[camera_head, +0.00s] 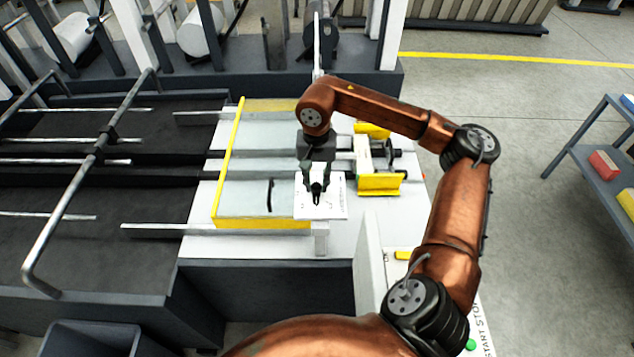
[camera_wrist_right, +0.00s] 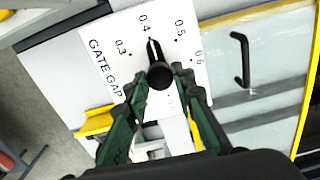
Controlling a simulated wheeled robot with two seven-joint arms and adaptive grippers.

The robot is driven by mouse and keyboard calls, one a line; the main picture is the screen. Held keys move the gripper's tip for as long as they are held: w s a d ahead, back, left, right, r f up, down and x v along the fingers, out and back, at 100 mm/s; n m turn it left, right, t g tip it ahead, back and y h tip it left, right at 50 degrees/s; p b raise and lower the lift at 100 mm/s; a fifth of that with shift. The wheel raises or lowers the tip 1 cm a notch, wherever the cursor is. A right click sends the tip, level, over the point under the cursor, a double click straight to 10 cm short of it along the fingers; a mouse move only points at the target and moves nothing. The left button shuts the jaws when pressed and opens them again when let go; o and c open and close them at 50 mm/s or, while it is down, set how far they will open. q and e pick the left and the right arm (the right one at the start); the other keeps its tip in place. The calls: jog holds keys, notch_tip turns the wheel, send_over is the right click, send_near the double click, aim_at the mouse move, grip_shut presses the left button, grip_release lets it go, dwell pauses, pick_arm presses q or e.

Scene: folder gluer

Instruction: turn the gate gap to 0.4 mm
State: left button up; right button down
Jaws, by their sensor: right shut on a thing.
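The gate gap dial plate (camera_wrist_right: 112,28) is a white panel printed "GATE GAP" with marks 0.3, 0.4, 0.5 and 0.6. In the head view the plate (camera_head: 333,207) lies on the machine's bed. A black knob (camera_wrist_right: 160,76) stands on the plate, and its pointer is directed at about the 0.4 mark. My right gripper (camera_wrist_right: 159,82) is shut on the knob, with a finger on each side. It also shows from above in the head view (camera_head: 316,194), where it hides most of the knob. My left gripper is not in view.
A clear cover with a yellow frame (camera_head: 228,165) and a black handle (camera_wrist_right: 240,60) lies beside the plate. Yellow brackets (camera_head: 380,183) stand to the right. A panel with a green start button (camera_head: 471,345) is nearer. A shelf cart (camera_head: 590,160) stands far right.

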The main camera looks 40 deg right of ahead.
aim_at(317, 186)
dwell(0.3)
jog(key=shift+s, duration=0.1)
jog(key=c, duration=1.6)
grip_release()
jog(key=shift+r, duration=0.1)
notch_tip(317, 186, up, 12)
jog(key=shift+f, duration=0.1)
